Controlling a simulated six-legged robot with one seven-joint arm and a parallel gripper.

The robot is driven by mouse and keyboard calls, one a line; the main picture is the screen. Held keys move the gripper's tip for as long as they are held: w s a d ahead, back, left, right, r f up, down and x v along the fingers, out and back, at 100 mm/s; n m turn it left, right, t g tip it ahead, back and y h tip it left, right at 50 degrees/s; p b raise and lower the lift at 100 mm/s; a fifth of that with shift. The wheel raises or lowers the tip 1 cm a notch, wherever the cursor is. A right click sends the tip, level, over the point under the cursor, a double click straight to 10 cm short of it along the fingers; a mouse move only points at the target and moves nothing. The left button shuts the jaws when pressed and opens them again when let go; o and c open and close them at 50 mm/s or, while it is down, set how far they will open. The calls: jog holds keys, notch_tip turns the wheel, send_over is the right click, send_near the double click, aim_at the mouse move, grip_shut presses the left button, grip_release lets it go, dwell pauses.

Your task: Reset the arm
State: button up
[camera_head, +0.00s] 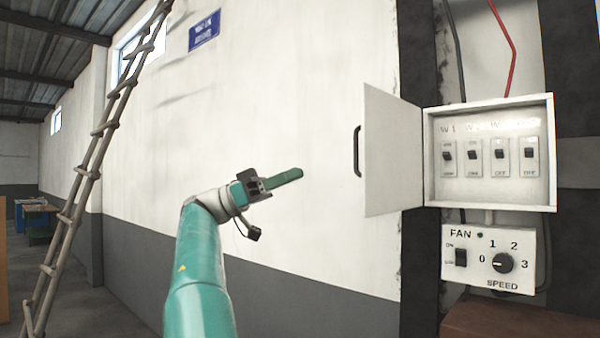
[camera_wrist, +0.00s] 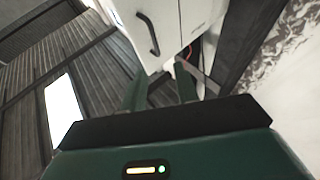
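My arm (camera_head: 202,270) is teal and rises from the bottom of the head view, bending to the right at a pale wrist joint. My gripper (camera_head: 298,174) is held out in the air, pointing right towards the open door of the switch box. In the head view its fingers overlap as one green bar. In the wrist view my gripper (camera_wrist: 160,82) shows two fingers apart with nothing between them. It touches nothing that I can see.
The white switch box (camera_head: 549,150) has its door (camera_head: 393,150) swung open, with a dark handle. Several switches show inside. A fan speed panel (camera_head: 490,258) is below. A wooden ladder (camera_head: 85,170) leans at the left. The wall behind my gripper is bare.

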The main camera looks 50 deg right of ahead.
dwell(0.5)
jog(key=s+d+f+n+t+h, duration=0.2)
jog(key=d+f+n+t+h, duration=0.2)
jog(key=f+n+t, duration=0.55)
jog(key=w+a+f+n+t+y, duration=0.25)
jog(key=a+f+n+t, duration=0.35)
jog(key=f+n+t, duration=0.3)
jog(key=s+a+f+n+t+y, duration=0.3)
jog(key=a+f+n+y, duration=0.3)
jog(key=a+f, duration=0.8)
jog(key=s+a+f+n+t+y, duration=0.3)
jog(key=s+a+f+n+y, duration=0.2)
jog(key=a+f, duration=0.9)
jog(key=a+y, duration=0.1)
jog(key=a, duration=0.6)
jog(key=shift+s+a+f+n+t, duration=0.15)
jog(key=shift+n+t, duration=0.2)
jog(key=shift+s, duration=0.2)
